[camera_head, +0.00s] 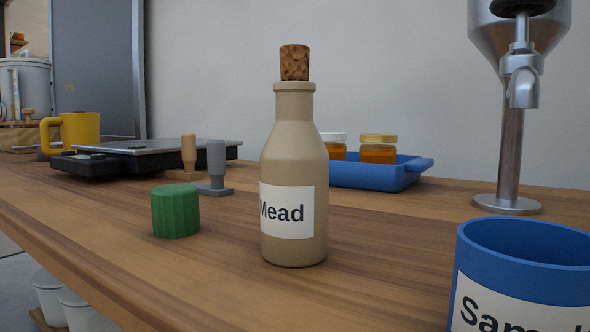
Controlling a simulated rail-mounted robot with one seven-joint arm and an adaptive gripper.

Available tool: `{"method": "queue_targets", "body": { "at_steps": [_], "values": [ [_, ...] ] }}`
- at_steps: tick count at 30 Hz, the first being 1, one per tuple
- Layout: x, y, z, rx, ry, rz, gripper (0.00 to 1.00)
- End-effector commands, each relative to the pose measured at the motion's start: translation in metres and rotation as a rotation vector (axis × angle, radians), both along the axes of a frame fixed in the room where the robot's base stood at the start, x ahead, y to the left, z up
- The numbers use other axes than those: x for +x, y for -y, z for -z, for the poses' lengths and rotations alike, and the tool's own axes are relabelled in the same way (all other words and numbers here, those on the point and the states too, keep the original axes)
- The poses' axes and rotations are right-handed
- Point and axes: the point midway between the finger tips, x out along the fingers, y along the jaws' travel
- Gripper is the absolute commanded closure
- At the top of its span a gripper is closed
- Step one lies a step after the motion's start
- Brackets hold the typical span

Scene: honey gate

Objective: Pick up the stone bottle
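The stone bottle (295,161) stands upright near the middle of the wooden counter in the head view. It is beige, with a white label reading "Mead" on its lower front and a brown cork (295,63) in its neck. Its whole front is in plain sight and nothing covers it. My gripper is not in view.
A green ribbed cap (175,211) lies left of the bottle. A blue labelled cup (522,280) stands front right. Behind are a blue tray (372,177) with honey jars, two stamps (215,167), a scale (150,152), a yellow mug (79,131) and a steel dispenser (510,150).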

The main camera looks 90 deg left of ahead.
Motion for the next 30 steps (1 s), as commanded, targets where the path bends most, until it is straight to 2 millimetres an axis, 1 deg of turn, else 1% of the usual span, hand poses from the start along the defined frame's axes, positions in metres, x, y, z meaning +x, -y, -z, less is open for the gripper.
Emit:
{"method": "queue_targets", "body": {
  "at_steps": [6, 17, 30],
  "values": [
    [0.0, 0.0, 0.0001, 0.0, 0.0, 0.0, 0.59],
    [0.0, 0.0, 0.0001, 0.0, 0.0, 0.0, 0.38],
    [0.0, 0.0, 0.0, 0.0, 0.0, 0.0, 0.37]
  ]
}}
